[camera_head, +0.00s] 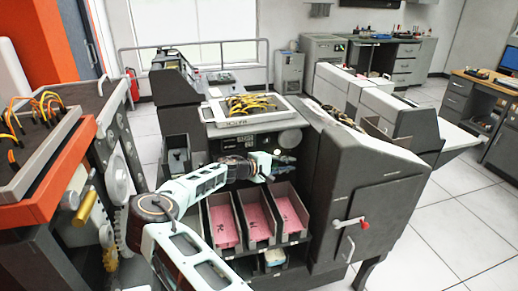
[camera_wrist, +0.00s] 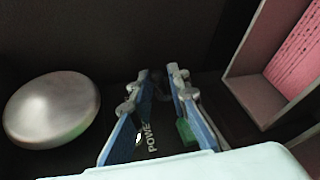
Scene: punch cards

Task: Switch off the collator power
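The collator (camera_head: 258,143) is the dark machine in the middle of the head view, with card bins at its front. My gripper (camera_head: 284,162) is at its front face, above the bins. In the wrist view my gripper (camera_wrist: 162,78) points at a dark panel, its fingertips close together with a narrow gap. The white POWER label (camera_wrist: 149,137) shows between the fingers. A small green part (camera_wrist: 186,131) shows beside the right finger. The switch lever is not clear, and I cannot tell whether the fingers touch anything.
A silver domed knob (camera_wrist: 52,108) is left of my fingers. A bin wall (camera_wrist: 257,98) with pink cards is close on the right. Below my arm are several bins of pink cards (camera_head: 224,224). Floor (camera_head: 450,245) at right is clear.

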